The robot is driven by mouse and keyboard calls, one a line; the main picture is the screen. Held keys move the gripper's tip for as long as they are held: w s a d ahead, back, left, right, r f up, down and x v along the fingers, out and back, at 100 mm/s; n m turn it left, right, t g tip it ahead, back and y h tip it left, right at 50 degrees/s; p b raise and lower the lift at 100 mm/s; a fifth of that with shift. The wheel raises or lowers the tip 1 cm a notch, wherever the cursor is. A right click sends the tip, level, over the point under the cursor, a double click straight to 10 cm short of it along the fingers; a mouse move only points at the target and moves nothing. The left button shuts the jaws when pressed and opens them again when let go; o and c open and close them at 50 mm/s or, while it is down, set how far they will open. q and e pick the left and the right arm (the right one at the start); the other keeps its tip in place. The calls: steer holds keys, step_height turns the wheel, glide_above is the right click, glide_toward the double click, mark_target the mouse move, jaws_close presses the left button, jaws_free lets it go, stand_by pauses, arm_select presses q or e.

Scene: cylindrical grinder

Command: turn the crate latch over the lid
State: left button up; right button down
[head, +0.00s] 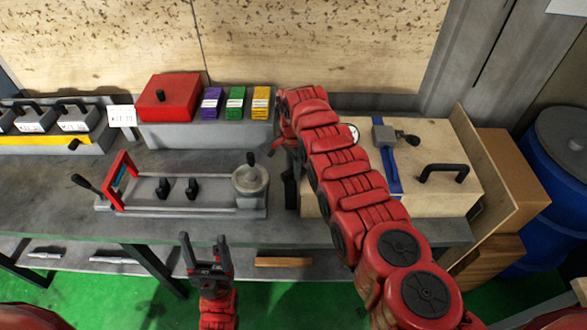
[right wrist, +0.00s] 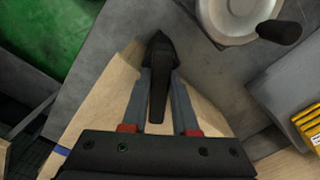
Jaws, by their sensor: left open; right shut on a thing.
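The pale wooden crate (head: 430,200) stands at the right of the bench, its left part hidden behind my right arm. A blue strap (head: 388,165), a grey block with a black knob (head: 383,136) and a black handle (head: 443,170) are on its top. My right gripper (head: 291,182) is at the crate's left end, largely hidden in the head view. In the right wrist view, my right gripper (right wrist: 158,110) is shut on a black lever (right wrist: 159,75), seemingly the crate latch, at the crate's edge. My left gripper (head: 206,250) is open and empty, in front of the bench edge.
A grey fixture with a round handwheel (head: 250,180) stands left of the crate. Behind it, a red box (head: 168,98) and coloured packs (head: 235,103) sit on a grey block. A blue barrel (head: 555,220) is at the right. Bare bench lies along the front.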

stand_by(0.9)
steer(key=shift+f+m+b, duration=0.15)
steer(key=shift+m+b, duration=0.2)
steer(key=shift+m, duration=0.35)
steer(key=shift+f+m+b, duration=0.1)
steer(key=shift+m+b, duration=0.2)
steer(key=shift+b, duration=0.2)
steer(key=shift+m, duration=0.3)
steer(key=shift+d+r, duration=0.1)
steer(key=shift+r, duration=0.2)
steer(key=c, duration=0.7)
jaws_free()
